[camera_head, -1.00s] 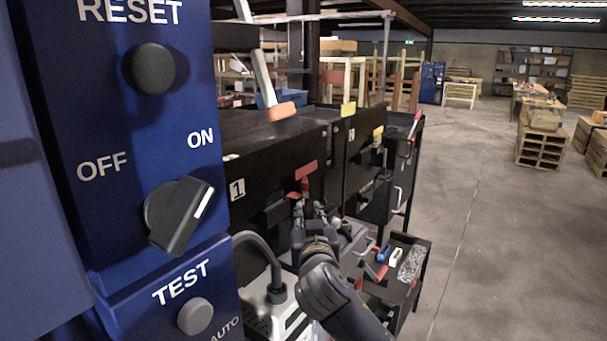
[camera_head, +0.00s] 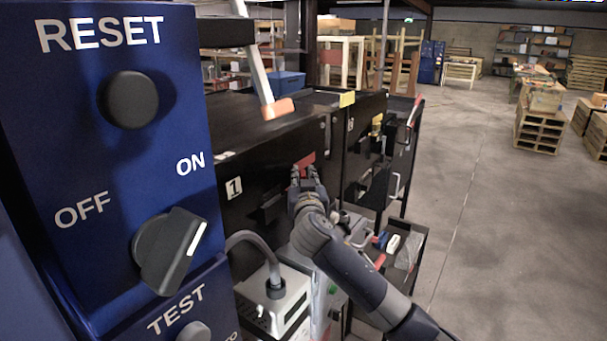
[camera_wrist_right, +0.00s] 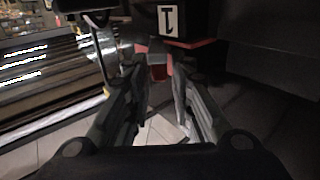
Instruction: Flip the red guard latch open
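The red guard latch (camera_head: 305,161) is on the front of the black machine housing, beside the number 1 label. My right gripper (camera_head: 303,174) is right at it from below and partly covers it. In the right wrist view a small red part (camera_wrist_right: 158,72) shows beyond the gap between my right fingers (camera_wrist_right: 155,78), with more red just behind it. The fingers are apart, one on either side of that part; I cannot tell whether they touch it. My left gripper is not in view.
A blue control panel (camera_head: 150,190) with a black knob (camera_head: 165,250) fills the left. A grey box with a cable (camera_head: 275,300) stands below the housing. A tool cart (camera_head: 400,250) is to the right.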

